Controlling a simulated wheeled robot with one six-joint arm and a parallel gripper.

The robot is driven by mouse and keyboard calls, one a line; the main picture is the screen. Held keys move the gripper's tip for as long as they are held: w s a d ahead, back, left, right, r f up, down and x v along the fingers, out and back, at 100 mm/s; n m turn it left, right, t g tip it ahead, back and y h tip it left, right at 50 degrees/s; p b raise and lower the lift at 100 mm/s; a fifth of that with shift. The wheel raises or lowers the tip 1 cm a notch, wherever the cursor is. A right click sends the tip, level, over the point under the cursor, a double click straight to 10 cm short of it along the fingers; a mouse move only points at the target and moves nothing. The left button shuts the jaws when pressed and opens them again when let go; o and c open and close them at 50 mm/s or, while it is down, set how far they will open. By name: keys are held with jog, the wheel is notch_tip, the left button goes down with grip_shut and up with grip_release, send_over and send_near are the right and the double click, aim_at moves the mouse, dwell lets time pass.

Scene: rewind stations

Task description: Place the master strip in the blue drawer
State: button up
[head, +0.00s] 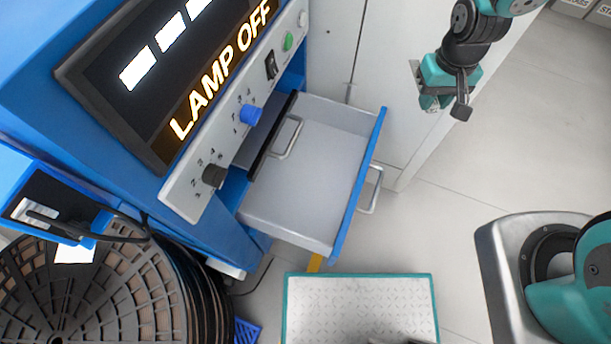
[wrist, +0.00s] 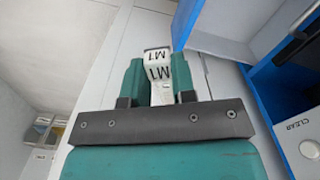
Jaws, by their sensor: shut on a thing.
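The master strip (wrist: 157,70), white and marked M1, is between the two teal fingers of my gripper (wrist: 158,85) in the wrist view. The gripper is shut on it. In the head view my gripper (head: 438,95) hangs at the upper right, right of the drawer, and the strip cannot be made out clearly there. The blue drawer (head: 372,160) is pulled out of the blue cabinet, with a grey tray that looks empty. Part of the drawer (wrist: 187,25) also shows at the upper right of the wrist view.
A control panel (head: 178,192) with knobs and a LAMP OFF display is left of the drawer. A drawer handle (head: 371,190) sticks out in front. A cable reel (head: 70,300) stands lower left, and a teal-edged step plate (head: 360,305) lies below.

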jog(key=s+a+f+n+b, duration=0.1)
jog(key=a+f+n+b, duration=0.1)
jog(key=a+f+b, duration=0.95)
jog(key=n+b, duration=0.2)
jog(key=b, duration=1.1)
send_over(322, 194)
notch_tip(322, 194, down, 12)
notch_tip(322, 194, down, 10)
jog(key=b, duration=0.3)
jog(key=shift+r+b, duration=0.2)
jog(key=shift+b, duration=0.15)
jog(key=shift+r, duration=0.1)
jog(key=o, duration=0.5)
jog(key=shift+f, duration=0.2)
jog(key=shift+c, duration=0.2)
jog(key=o, duration=0.4)
jog(key=shift+o, duration=0.2)
jog(key=shift+r, duration=0.15)
notch_tip(322, 194, up, 12)
jog(key=p, duration=0.5)
jog(key=shift+r, duration=0.2)
